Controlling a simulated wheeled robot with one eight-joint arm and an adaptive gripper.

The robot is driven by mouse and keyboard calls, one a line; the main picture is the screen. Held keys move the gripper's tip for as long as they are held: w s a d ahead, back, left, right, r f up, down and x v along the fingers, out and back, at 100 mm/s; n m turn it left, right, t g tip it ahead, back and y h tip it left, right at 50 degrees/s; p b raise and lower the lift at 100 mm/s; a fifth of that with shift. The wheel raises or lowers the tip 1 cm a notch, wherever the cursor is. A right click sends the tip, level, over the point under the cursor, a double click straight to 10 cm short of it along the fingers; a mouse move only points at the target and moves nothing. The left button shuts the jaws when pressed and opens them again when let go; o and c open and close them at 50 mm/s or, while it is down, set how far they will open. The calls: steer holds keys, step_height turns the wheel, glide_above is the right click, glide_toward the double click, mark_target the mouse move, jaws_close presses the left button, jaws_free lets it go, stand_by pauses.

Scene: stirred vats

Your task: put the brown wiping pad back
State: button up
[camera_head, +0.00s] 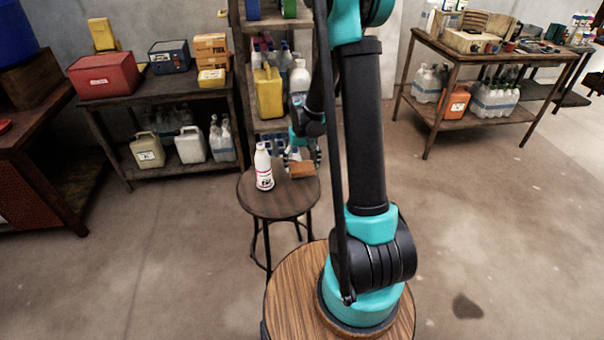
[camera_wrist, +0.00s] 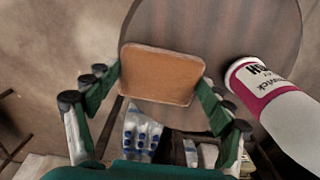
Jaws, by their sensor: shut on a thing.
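The brown wiping pad (camera_wrist: 160,75) is a flat, rounded square between the fingers of my gripper (camera_wrist: 158,90) in the wrist view. My gripper is shut on its two sides. In the head view the pad (camera_head: 302,169) shows at the right part of the round stool top, below my gripper (camera_head: 303,160). I cannot tell whether the pad touches the stool top. The dark wooden stool (camera_head: 272,202) stands in front of the shelves, and its top also shows in the wrist view (camera_wrist: 205,30).
A white bottle with a red label (camera_head: 263,168) stands on the stool left of the pad; it is close on the right in the wrist view (camera_wrist: 275,100). Shelves with jugs (camera_head: 268,92) stand behind. A bench (camera_head: 470,55) stands at the right. The floor between is mostly clear.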

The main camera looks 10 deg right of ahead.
mark_target(302, 173)
steer(key=shift+f, duration=2.1)
steer(key=shift+f, duration=0.1)
steer(key=o, duration=1.1)
steer(key=shift+c, duration=0.2)
step_height(302, 173, up, 12)
steer(key=shift+r, duration=0.1)
steer(key=shift+s+r, duration=0.1)
steer(key=shift+s, duration=0.15)
steer(key=s+d+t, duration=0.2)
steer(key=s, duration=0.8)
steer(key=s+d+t, duration=0.2)
steer(key=s, duration=0.9)
steer(key=shift+s+r, duration=0.15)
steer(key=shift+r, duration=0.05)
